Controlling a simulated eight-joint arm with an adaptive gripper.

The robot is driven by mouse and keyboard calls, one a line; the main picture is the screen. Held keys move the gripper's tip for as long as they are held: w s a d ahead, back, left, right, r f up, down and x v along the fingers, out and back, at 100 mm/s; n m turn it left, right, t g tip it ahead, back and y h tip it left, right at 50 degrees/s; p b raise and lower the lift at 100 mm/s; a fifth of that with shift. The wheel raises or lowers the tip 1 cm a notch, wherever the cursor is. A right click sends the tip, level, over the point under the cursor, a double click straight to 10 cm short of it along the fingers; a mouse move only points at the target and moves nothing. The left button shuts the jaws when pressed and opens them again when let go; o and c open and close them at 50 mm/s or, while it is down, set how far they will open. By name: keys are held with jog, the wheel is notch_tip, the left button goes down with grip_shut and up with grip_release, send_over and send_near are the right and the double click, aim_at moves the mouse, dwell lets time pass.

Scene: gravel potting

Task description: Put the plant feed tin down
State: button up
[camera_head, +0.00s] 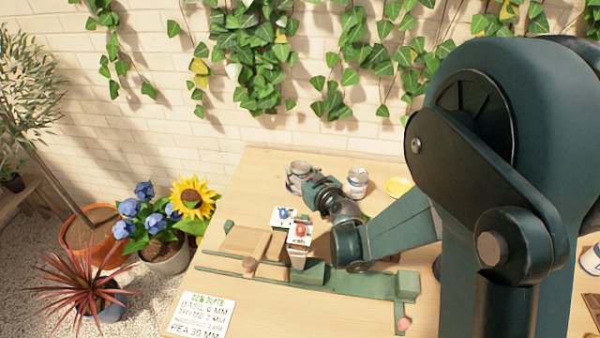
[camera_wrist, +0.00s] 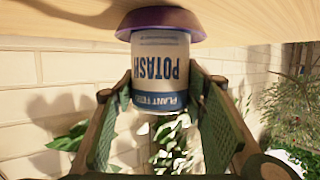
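The plant feed tin (camera_wrist: 160,72) has a pale label reading "POTASH" and a blue band. The wrist picture is upside down, so the tin is upright. Its base meets a purple saucer (camera_wrist: 165,18) on the table; whether its weight rests there I cannot tell. My gripper (camera_wrist: 160,85) has one finger along each side of the tin, and both pads appear to touch it. In the head view the tin (camera_head: 299,169) is at the back of the table, with my gripper (camera_head: 312,184) reaching it from the right. The saucer is mostly hidden there.
Another tin (camera_head: 358,183) and a yellow dish (camera_head: 399,187) stand to the right. Flower pots stand left of the table.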

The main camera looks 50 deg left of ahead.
jog(key=o, duration=0.4)
jog(key=shift+r, duration=0.15)
jog(key=p+v, duration=0.2)
jog(key=v, duration=1)
jog(key=shift+r, duration=0.1)
jog(key=shift+w, duration=0.1)
dwell(0.8)
